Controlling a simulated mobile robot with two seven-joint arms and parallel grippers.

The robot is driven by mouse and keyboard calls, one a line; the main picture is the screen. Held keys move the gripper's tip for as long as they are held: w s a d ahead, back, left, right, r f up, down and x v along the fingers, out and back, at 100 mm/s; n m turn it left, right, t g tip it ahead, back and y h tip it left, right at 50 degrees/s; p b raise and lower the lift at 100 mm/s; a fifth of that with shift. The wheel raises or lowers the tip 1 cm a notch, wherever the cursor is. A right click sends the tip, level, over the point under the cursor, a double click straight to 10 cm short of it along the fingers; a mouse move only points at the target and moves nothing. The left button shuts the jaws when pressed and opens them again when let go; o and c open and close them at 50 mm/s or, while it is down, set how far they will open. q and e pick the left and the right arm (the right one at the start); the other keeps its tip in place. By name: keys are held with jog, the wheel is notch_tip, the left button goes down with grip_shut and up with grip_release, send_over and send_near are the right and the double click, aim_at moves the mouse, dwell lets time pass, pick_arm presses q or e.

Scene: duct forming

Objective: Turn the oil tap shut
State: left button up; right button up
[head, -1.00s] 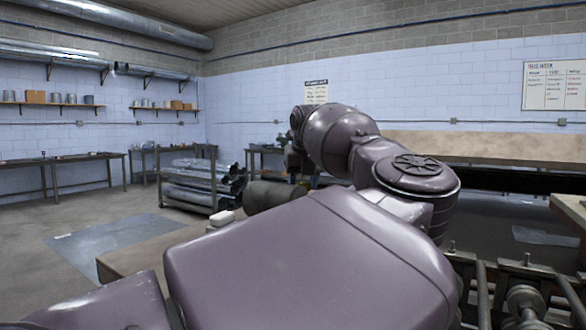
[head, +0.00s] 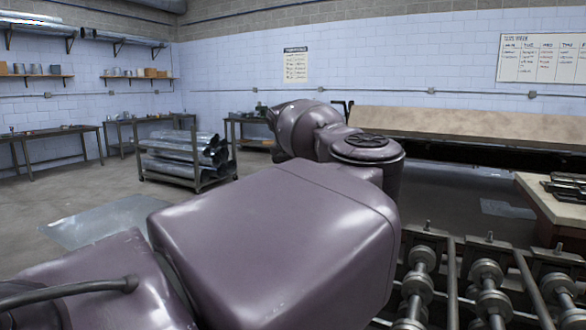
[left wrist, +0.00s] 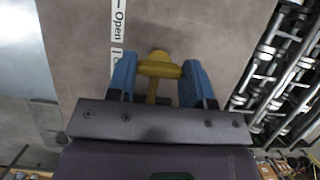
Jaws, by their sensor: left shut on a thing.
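The oil tap (left wrist: 159,69) shows in the left wrist view as a yellow crossbar handle with a rounded knob and a stem. My left gripper (left wrist: 158,66) has its two blue fingers on either side of the handle and is shut on it. A white label strip (left wrist: 118,25) reading "Open" lies on the grey-brown surface left of the tap. A second word below it is cut off. In the head view my own arm hides the tap and the left gripper. My right gripper is in neither view.
Roller machinery with round rollers (head: 487,287) stands close at the lower right. A bench (head: 550,200) with metal parts is at the right edge. A rack of ducts (head: 186,160) stands farther back on the left. A metal sheet (head: 105,222) lies on open floor.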

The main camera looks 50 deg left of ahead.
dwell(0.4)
pick_arm(q)
jog(key=o, duration=0.9)
jog(key=v, duration=1)
jog(key=shift+s+r, duration=0.2)
jog(key=shift+r, duration=0.15)
